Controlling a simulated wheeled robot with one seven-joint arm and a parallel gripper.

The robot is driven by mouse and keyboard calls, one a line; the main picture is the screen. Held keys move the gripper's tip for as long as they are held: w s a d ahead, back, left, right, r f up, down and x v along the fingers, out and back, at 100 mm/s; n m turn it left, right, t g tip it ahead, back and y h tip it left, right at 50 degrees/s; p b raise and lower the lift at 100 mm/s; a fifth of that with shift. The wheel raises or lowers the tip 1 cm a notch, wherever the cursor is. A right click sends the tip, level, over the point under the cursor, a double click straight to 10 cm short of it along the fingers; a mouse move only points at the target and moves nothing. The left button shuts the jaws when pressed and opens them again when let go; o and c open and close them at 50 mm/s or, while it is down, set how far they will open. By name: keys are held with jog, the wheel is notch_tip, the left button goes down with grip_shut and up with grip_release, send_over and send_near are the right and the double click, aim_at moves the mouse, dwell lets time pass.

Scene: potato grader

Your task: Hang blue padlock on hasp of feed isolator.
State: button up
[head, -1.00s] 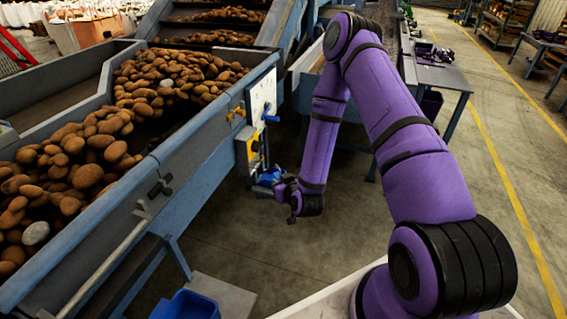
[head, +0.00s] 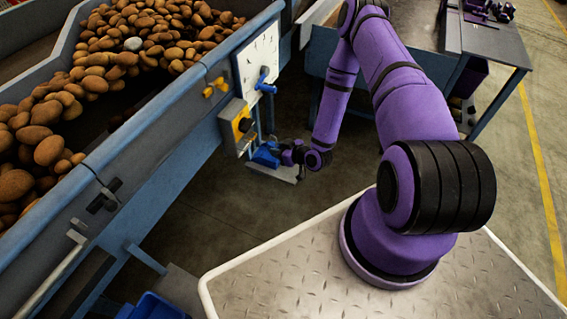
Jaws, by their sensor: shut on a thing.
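The feed isolator (head: 236,117) is a yellow-fronted box with a dark knob, fixed to the side of the grader. Its hasp is too small to make out. The blue padlock (head: 265,154) is at the end of my arm, just below and right of the isolator. My gripper (head: 279,153) is shut on the padlock, seen from behind and small. Whether the padlock's shackle touches the isolator cannot be told from this view.
A yellow fitting (head: 214,87) is left of the panel. The grader's trough (head: 150,108) holds potatoes. A blue bin (head: 152,307) stands low at the front.

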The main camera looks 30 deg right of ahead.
jog(key=s+f+n+g+y, duration=0.1)
jog(key=s+f+n+y, duration=0.15)
jog(key=f, duration=0.25)
jog(key=shift+w+a+f, duration=0.1)
jog(key=shift+w+a, duration=1.1)
jog(key=shift+w, duration=0.4)
jog(key=shift+w+a, duration=1.2)
jog(key=shift+w, duration=0.4)
jog(key=shift+w+a+f, duration=0.1)
jog(key=shift+w+a, duration=1.1)
jog(key=shift+w, duration=0.4)
jog(key=shift+f, duration=0.65)
jog(key=o, duration=1)
jog(key=v, duration=1)
jog(key=shift+s+d+r, duration=0.15)
jog(key=shift+s+r, duration=0.1)
